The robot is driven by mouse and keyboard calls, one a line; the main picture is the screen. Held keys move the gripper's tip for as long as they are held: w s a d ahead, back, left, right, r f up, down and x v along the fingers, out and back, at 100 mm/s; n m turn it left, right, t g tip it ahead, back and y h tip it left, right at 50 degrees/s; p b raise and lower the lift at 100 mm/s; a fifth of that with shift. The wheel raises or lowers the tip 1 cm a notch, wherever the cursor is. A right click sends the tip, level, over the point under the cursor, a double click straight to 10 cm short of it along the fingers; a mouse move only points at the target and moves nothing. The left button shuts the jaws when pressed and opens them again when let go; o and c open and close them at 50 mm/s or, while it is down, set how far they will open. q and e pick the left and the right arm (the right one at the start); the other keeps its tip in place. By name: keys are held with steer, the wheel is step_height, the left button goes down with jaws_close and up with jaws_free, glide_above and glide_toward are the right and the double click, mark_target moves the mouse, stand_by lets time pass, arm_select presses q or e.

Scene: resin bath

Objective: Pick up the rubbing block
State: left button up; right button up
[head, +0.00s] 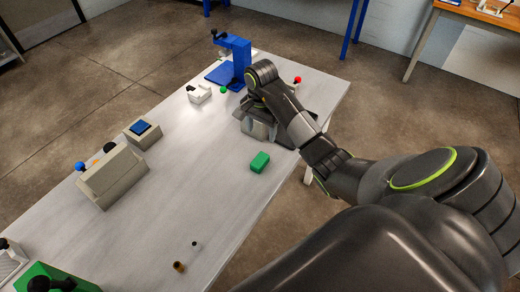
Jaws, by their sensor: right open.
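A small green block (260,161), which looks like the rubbing block, lies flat on the grey table (195,175), right of its middle and near the right edge. My right arm reaches in from the right over the table. My right gripper (260,127) hangs beyond the block, farther from me and apart from it. It is open; its fingertips are hard to make out against the dark and silver parts there. My left gripper is not in view.
A blue stand (236,58) is at the table's far end, with a white fixture (200,94) nearby. A beige box (112,177) and a blue-topped box (142,131) stand at the left. A brown cylinder (179,266) stands near me. The table between is clear.

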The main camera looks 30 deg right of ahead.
mark_target(261, 158)
steer(key=shift+f+b, duration=5)
steer(key=shift+f, duration=0.5)
steer(key=shift+s+f, duration=0.1)
steer(key=shift+f, duration=1.65)
steer(key=c, duration=1.1)
steer(key=shift+r, duration=0.15)
steer(key=shift+r, duration=0.25)
step_height(261, 158, up, 2)
steer(key=shift+r, duration=0.1)
step_height(261, 158, up, 7)
steer(key=p, duration=0.6)
steer(key=shift+a+r+p, duration=0.1)
steer(key=shift+p, duration=0.25)
